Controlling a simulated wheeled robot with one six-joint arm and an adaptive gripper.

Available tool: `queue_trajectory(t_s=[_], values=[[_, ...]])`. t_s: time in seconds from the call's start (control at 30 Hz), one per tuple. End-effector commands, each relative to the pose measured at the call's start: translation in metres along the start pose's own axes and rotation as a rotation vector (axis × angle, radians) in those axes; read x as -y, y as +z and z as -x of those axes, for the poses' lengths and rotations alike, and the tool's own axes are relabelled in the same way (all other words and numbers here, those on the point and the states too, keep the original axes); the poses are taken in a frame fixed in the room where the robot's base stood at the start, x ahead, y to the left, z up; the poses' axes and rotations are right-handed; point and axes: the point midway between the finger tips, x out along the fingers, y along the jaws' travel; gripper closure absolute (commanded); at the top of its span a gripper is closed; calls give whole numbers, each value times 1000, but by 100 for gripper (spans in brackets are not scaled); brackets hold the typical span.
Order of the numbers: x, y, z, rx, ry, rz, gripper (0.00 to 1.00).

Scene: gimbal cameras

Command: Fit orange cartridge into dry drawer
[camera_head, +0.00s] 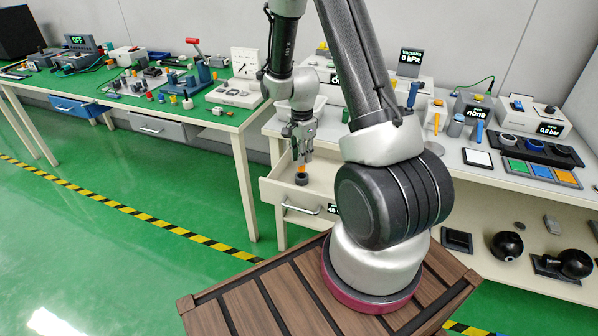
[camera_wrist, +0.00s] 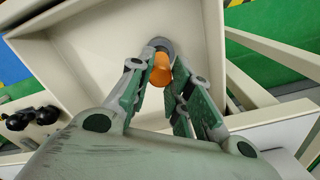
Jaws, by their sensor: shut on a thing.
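The orange cartridge (camera_wrist: 161,70) is between the fingertips of my gripper (camera_wrist: 160,85) in the wrist view. A dark grey round piece (camera_wrist: 160,44) shows at its far end. In the head view my gripper (camera_head: 302,155) points down over the open cream drawer (camera_head: 276,194), shut on the cartridge (camera_head: 302,169), with the dark round piece (camera_head: 301,179) below it. In the wrist view the drawer (camera_wrist: 92,62) surrounds the cartridge. I cannot tell whether the dark piece touches the drawer floor.
The drawer's front wall and handle (camera_head: 301,208) stand close to my gripper. The white bench (camera_head: 470,165) above carries instruments and coloured pads. A green bench (camera_head: 215,120) with tools is at the left.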

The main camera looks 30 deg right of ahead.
Motion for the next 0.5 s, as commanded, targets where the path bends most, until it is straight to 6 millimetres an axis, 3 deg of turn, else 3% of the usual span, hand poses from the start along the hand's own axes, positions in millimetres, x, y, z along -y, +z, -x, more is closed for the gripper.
queue_trajectory(t_s=[0.37,0.5], values=[[0,0,-46,0,2,0,100],[0,0,-49,0,0,0,100]])
